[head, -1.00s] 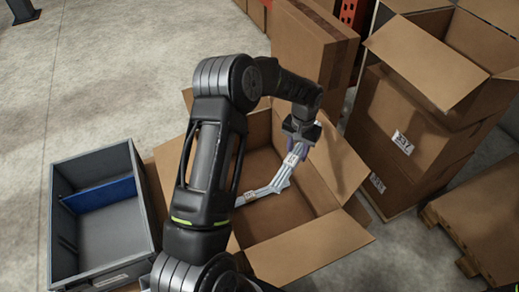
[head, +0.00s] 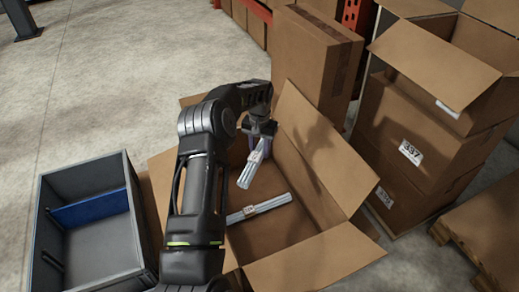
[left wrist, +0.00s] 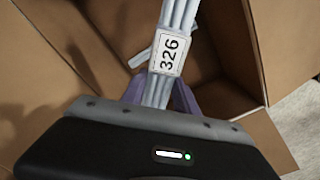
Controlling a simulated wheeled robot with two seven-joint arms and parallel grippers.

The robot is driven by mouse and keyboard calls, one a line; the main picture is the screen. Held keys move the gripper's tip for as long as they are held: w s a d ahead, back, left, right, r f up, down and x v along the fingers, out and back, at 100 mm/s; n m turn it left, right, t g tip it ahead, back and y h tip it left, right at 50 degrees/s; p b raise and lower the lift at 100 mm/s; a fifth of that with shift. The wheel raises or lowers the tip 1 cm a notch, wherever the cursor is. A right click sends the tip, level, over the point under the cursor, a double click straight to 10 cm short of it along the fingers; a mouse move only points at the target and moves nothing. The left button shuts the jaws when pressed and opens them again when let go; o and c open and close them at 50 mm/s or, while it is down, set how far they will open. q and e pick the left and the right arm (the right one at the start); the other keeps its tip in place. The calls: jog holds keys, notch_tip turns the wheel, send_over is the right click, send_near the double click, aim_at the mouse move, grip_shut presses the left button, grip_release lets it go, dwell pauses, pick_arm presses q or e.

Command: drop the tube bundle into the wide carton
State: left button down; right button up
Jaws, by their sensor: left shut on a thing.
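The held tube bundle (head: 250,170) is several pale grey tubes with a white label. In the left wrist view it (left wrist: 166,60) shows the number 326. My left gripper (head: 260,132) is shut on it and holds it tilted over the open wide carton (head: 320,254). The carton's brown walls also show in the left wrist view (left wrist: 55,75). A second, similar tube bundle (head: 258,209) lies inside the carton, partly hidden by my arm. A pale piece of it shows behind the held one in the left wrist view (left wrist: 140,58). My right gripper is not in view.
A grey bin (head: 95,262) with a blue divider (head: 92,210) stands left of the carton. A tall closed carton (head: 312,60) stands behind. Stacked cartons (head: 425,150) and a wooden pallet (head: 480,235) are on the right. Bare floor (head: 100,80) lies at back left.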

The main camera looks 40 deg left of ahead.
pick_arm(q)
jog(key=shift+f+b, duration=1.4)
jog(key=shift+f, duration=1.4)
jog(key=c, duration=0.9)
grip_release()
jog(key=shift+o, duration=0.2)
jog(key=shift+r+p, duration=0.65)
jog(key=shift+r, duration=3.3)
